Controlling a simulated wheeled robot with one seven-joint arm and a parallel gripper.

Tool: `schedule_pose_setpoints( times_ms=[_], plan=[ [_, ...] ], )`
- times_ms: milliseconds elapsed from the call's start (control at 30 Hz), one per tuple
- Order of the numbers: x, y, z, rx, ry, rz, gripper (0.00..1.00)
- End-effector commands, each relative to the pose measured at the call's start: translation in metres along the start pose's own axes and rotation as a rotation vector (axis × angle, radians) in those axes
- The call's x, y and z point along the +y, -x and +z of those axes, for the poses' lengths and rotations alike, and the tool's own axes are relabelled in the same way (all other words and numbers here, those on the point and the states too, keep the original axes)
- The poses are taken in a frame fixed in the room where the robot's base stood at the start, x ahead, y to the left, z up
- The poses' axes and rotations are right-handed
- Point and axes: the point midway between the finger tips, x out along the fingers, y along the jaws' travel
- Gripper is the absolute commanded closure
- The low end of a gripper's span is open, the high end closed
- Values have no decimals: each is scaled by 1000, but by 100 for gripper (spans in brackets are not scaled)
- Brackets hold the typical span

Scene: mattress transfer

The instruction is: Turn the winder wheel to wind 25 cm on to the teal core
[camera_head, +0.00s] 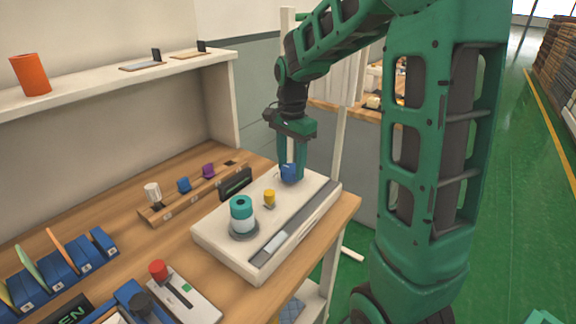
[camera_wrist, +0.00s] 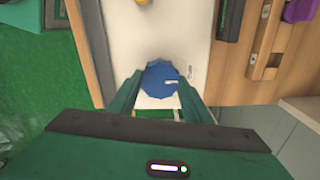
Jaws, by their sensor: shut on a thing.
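The winder (camera_head: 217,239) is a white box with a dark strip along its front edge, standing on the wooden bench. A blue knobbed wheel (camera_head: 289,173) sits at its far right end. My gripper (camera_head: 291,172) points down and is shut on this wheel, one finger on each side. In the wrist view the wheel (camera_wrist: 160,79) lies between the fingertips, with a white mark on its top. The teal core (camera_head: 241,207) stands upright at the near left end of the winder, with a white band around its lower part. A small yellow post (camera_head: 269,196) stands between core and wheel.
A small dark display (camera_head: 236,184) stands behind the winder. A wooden rack (camera_head: 185,193) holds white, blue and purple pieces. Blue holders (camera_head: 75,262) and a device with a red knob (camera_head: 158,270) are at the left. An orange cup (camera_head: 30,75) is on the shelf.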

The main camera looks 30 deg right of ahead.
Motion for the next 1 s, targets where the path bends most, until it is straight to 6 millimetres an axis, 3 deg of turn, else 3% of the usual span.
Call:
schedule_pose_setpoints(
  times_ms=[400, 967, 1000],
  plan=[
    [-1, 0, 1, 0, -187, -1, 78],
    [-1, 1, 1, -1, -212, -2, 78],
    [-1, 1, 1, -1, -212, -2, 48]
  ],
)
